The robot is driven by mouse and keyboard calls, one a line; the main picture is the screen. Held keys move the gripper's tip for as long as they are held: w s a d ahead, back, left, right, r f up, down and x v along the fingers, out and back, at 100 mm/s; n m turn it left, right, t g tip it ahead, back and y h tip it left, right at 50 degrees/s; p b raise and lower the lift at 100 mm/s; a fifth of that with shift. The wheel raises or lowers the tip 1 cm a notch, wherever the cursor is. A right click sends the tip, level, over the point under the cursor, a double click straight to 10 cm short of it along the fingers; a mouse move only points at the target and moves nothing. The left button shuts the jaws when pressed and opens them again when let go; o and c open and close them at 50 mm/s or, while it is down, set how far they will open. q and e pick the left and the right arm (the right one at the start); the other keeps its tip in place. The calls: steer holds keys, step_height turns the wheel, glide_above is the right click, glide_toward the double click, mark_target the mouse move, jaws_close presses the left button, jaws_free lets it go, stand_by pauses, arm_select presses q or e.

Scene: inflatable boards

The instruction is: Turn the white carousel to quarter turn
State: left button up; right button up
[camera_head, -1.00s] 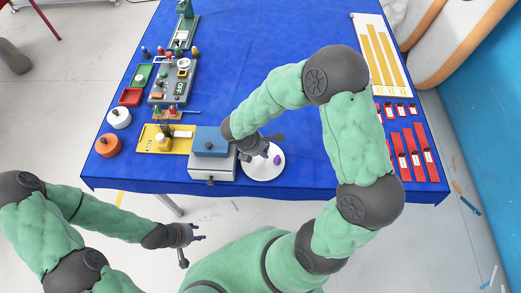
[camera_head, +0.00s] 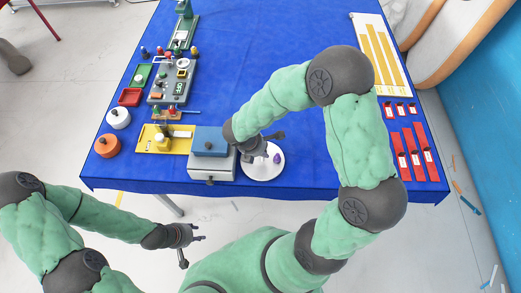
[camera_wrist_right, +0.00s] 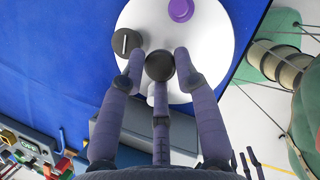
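The white carousel (camera_head: 263,174) is a round disc near the table's front edge, right of a grey box. In the right wrist view the disc (camera_wrist_right: 215,40) carries a purple knob (camera_wrist_right: 181,9), a dark knob with a white line (camera_wrist_right: 126,41) and a black round knob (camera_wrist_right: 160,67). My right gripper (camera_wrist_right: 160,62) is over the disc with its fingers spread around the black round knob. I cannot tell whether they touch it. The right gripper (camera_head: 268,147) partly covers the disc in the head view. My left gripper (camera_head: 193,248) is open and empty, off the table's front.
The grey box with a blue top (camera_head: 211,142) stands close to the carousel's left. A yellow tray (camera_head: 180,146), orange pot (camera_head: 107,146) and white pot (camera_head: 118,118) are further left. Red blocks (camera_head: 409,155) lie at right. The table's middle back is clear.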

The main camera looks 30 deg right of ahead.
steer(key=o, duration=0.3)
steer(key=shift+d, duration=0.1)
steer(key=shift+r, duration=0.1)
steer(key=v, duration=1.2)
